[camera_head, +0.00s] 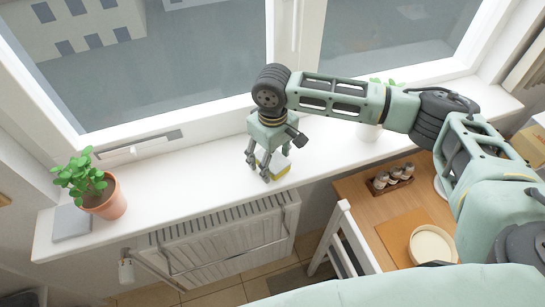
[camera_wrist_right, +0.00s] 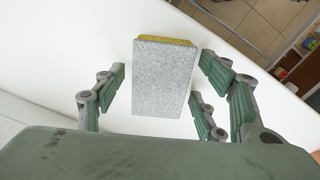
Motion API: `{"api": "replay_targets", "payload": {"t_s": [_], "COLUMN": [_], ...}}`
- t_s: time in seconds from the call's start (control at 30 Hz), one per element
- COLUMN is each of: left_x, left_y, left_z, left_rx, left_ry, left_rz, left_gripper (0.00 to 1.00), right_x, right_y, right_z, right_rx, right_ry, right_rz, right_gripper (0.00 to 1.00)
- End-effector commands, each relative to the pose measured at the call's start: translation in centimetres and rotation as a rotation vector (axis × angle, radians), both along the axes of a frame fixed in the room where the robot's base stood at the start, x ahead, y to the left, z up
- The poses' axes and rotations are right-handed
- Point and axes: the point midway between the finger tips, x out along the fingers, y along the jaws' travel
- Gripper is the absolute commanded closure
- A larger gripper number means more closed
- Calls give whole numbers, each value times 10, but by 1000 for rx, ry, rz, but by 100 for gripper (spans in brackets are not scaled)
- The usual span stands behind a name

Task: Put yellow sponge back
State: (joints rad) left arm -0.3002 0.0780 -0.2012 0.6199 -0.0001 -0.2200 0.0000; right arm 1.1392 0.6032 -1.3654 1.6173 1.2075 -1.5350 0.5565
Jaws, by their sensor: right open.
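The yellow sponge (camera_head: 277,166) lies on the white windowsill (camera_head: 190,160) in the head view, partly hidden by my right gripper (camera_head: 267,167). In the right wrist view the sponge (camera_wrist_right: 165,78) shows a grey face towards the camera and a yellow edge at its far end. My right gripper (camera_wrist_right: 160,95) is open, with green-padded fingers on both sides of the sponge. Gaps show between the fingers and the sponge in the wrist view. My left gripper is not in view.
A potted plant (camera_head: 104,196) stands at the sill's left end beside a grey flat object (camera_head: 71,223). Another pot (camera_head: 368,131) stands on the sill behind my arm. A radiator (camera_head: 215,248) is below. A wooden table (camera_head: 375,205) with small jars and a bowl (camera_head: 432,246) is right.

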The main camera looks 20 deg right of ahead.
Motion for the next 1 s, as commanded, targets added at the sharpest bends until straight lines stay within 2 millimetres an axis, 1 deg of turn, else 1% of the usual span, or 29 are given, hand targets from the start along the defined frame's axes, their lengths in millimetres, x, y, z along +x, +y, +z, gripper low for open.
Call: {"api": "replay_targets", "payload": {"t_s": [0.17,0.27,0.37,0.6,0.7,0.83,1.0], "left_x": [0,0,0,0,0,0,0], "left_y": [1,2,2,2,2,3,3], "left_z": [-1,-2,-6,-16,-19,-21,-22], "left_rx": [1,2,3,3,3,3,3], "left_ry": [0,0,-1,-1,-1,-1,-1], "left_rz": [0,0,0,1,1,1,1], "left_gripper": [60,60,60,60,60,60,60], "right_x": [0,1,1,1,0,0,-1], "right_y": [0,0,0,1,0,0,0], "right_z": [1,7,22,74,93,111,121], "right_rx": [0,1,1,1,1,0,0], "right_ry": [-1,-2,-4,-5,-4,-2,0], "right_rz": [0,0,-1,1,0,-1,0], "right_gripper": [35,35,35,35,35,35,35]}}
